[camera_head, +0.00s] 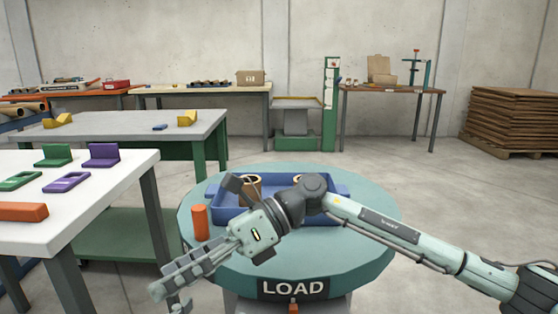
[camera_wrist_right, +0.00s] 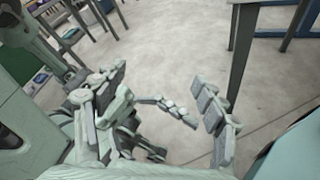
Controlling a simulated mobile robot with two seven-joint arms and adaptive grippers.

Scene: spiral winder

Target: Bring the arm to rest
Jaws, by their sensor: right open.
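My right arm (camera_head: 400,235) comes in from the right in the head view and reaches across the round teal table (camera_head: 350,262) marked LOAD. My right gripper (camera_head: 172,288) is at the lower left, beyond the table's left edge and pointing down and left. In the right wrist view my right gripper (camera_wrist_right: 165,105) has its fingers spread apart, with only floor between them. It is open and empty. My left gripper is not in the head view.
A white table (camera_head: 100,205) with coloured brackets is at left. Floor to the right is open.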

